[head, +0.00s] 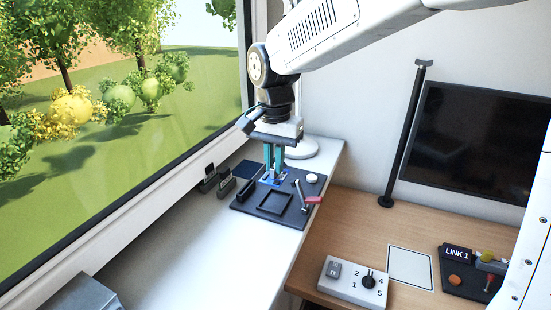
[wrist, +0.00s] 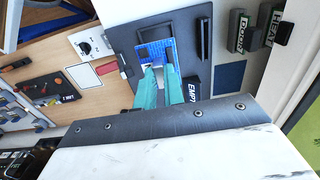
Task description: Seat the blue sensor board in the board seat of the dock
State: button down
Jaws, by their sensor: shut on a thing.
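My gripper (head: 274,175) points down over the dark dock (head: 296,216), its teal fingers shut on the blue sensor board (head: 268,181). In the wrist view, the fingertips (wrist: 160,70) grip the near edge of the blue board (wrist: 157,50), which lies roughly flat. The board seat, a square raised frame (head: 274,203), shows in front of the board in the head view. In the wrist view, the board overlaps the near part of this frame (wrist: 168,22). I cannot tell how high the board is above the dock.
Blocks labelled Door (wrist: 241,28) and Heat (wrist: 269,22) stand by the window. The white shelf (head: 205,245) in front is clear. A knob panel (head: 350,282) sits lower right.

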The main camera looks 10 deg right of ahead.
aim_at(275, 176)
jog(key=shift+f, duration=2.8)
jog(key=shift+f, duration=0.9)
jog(key=c, duration=1.4)
grip_release()
jog(key=shift+c, duration=0.2)
notch_tip(275, 176, up, 8)
jog(key=shift+f, duration=0.25)
jog(key=shift+r, duration=0.15)
jog(key=shift+s+d, duration=0.1)
